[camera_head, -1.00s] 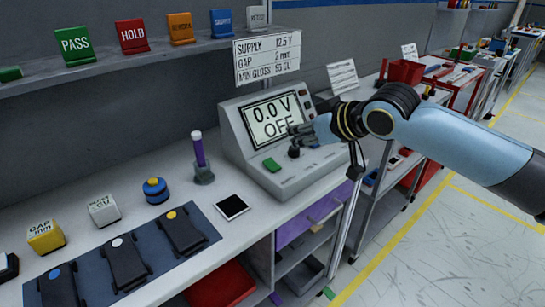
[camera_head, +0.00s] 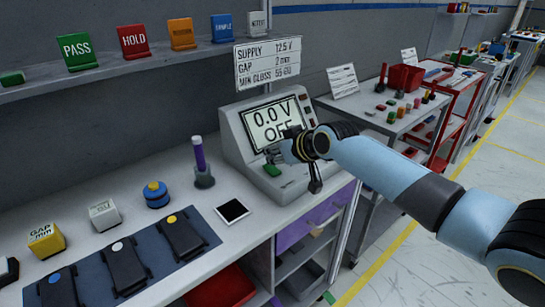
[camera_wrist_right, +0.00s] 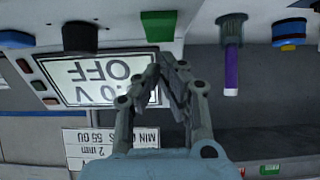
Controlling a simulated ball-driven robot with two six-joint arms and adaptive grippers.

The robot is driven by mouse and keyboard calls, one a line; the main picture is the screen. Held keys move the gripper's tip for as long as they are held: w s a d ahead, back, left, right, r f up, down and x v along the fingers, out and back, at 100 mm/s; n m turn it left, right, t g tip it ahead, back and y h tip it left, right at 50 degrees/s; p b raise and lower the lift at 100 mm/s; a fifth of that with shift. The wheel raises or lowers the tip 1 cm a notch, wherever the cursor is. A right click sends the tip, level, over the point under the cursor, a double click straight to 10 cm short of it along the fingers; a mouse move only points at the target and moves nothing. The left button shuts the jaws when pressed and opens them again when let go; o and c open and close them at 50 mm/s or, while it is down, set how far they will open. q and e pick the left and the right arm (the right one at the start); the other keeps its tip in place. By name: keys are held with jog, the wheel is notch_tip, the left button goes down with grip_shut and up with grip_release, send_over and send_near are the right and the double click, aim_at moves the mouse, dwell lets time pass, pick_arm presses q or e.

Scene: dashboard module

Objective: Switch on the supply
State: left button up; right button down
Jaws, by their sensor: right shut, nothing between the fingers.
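The supply (camera_head: 236,130) is a grey console on the bench, with a tilted screen (camera_head: 268,121) reading 0.0 V OFF. A green button (camera_head: 272,170) sits on its lower front ledge; it also shows in the right wrist view (camera_wrist_right: 158,25). A black knob (camera_wrist_right: 80,37) shows beside it in the wrist view; my arm hides it in the head view. My right gripper (camera_head: 274,155) is shut and empty, just above the green button and in front of the screen. In the wrist view its fingertips (camera_wrist_right: 168,65) appear short of the button, apart from it. My left gripper is out of view.
A placard (camera_head: 267,62) above the console reads supply 12.5 V. A purple-handled tool (camera_head: 199,155) stands in a holder left of the console, near a dark tablet (camera_head: 232,210). A mat (camera_head: 95,268) with several black gauges lies farther left. The floor at right is open.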

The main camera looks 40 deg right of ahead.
jog(key=shift+w+f, duration=0.1)
jog(key=shift+f, duration=0.55)
jog(key=shift+w, duration=0.1)
jog(key=shift+f+g+p, duration=0.15)
jog(key=shift+g+p, duration=0.25)
jog(key=shift+w+f, duration=0.1)
jog(key=shift+s+p, duration=0.45)
jog(key=shift+s, duration=0.5)
